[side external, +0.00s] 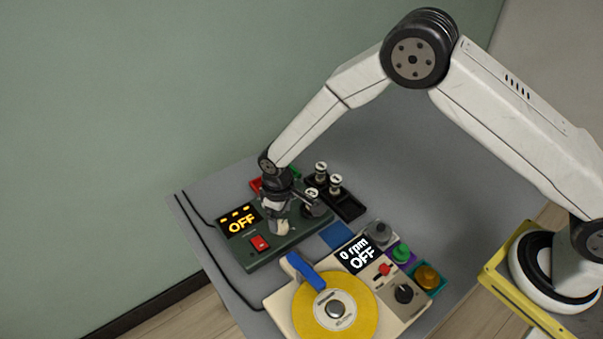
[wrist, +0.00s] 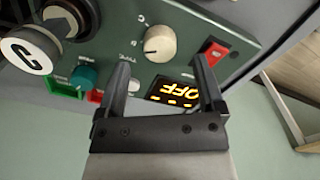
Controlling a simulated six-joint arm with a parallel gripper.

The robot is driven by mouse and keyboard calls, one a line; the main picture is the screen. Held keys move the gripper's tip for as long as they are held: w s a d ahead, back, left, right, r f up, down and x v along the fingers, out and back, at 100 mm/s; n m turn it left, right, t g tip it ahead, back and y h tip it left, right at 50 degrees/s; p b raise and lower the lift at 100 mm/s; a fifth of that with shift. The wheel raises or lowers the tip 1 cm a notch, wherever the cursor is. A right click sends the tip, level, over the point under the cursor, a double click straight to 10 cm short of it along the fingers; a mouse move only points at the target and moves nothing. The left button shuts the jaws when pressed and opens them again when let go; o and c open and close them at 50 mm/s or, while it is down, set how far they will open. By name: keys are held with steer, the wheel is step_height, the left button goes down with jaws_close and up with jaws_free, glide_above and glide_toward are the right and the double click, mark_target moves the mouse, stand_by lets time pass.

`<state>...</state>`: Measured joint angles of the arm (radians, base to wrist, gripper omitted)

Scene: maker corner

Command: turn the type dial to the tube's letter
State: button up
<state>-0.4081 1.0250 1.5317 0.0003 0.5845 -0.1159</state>
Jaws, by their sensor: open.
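The tube tester is a dark green panel (side external: 252,262) with an amber display reading OFF (wrist: 170,93). Its cream type dial (wrist: 160,44) has small letters around it, too small to read for certain. The dial also shows under my gripper in the side view (side external: 282,227). A tube (side external: 311,195) stands upright at the tester's dark socket; in the wrist view its white top (wrist: 27,52) bears a letter that looks like C. My gripper (wrist: 160,64) is open and empty above the panel, its fingers apart, with the dial just beyond the fingertips. In the side view it (side external: 279,213) partly covers the tester.
A red rocker switch (wrist: 216,52) sits beside the dial. A black rack (side external: 349,208) with tubes stands behind, near red and green trays. A cream machine with a yellow disc (side external: 361,309) and a display reading 0 rpm OFF stands in front. Dark cables run along the table's left edge.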

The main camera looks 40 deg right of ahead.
mark_target(281, 225)
steer(key=shift+f, duration=1.7)
jaws_close()
